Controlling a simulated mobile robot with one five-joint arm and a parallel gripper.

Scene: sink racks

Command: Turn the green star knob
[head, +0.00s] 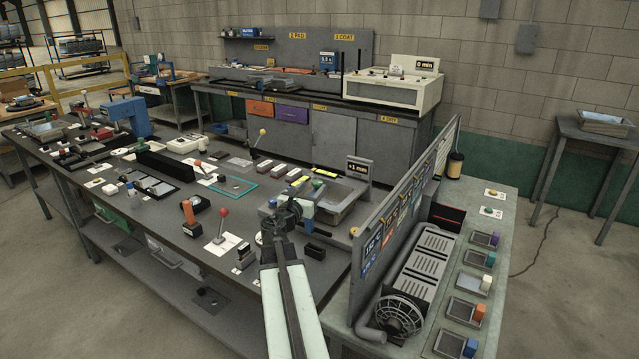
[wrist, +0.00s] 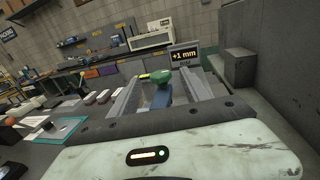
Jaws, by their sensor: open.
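A green star-like knob (wrist: 162,77) on a blue post (wrist: 164,97) shows in the middle of the wrist view, ahead of my gripper. In the head view the green top (head: 318,184) and blue post (head: 307,206) stand at the near left edge of a grey sink basin (head: 346,191). My gripper (head: 290,208) is open and empty, just left of the post. The picture does not show clearly whether a finger touches the knob. A second green knob (head: 490,211) lies on a white card on the right bench.
A "+1 mm" display (head: 358,168) stands behind the basin. A tall slanted panel (head: 405,210) divides the benches.

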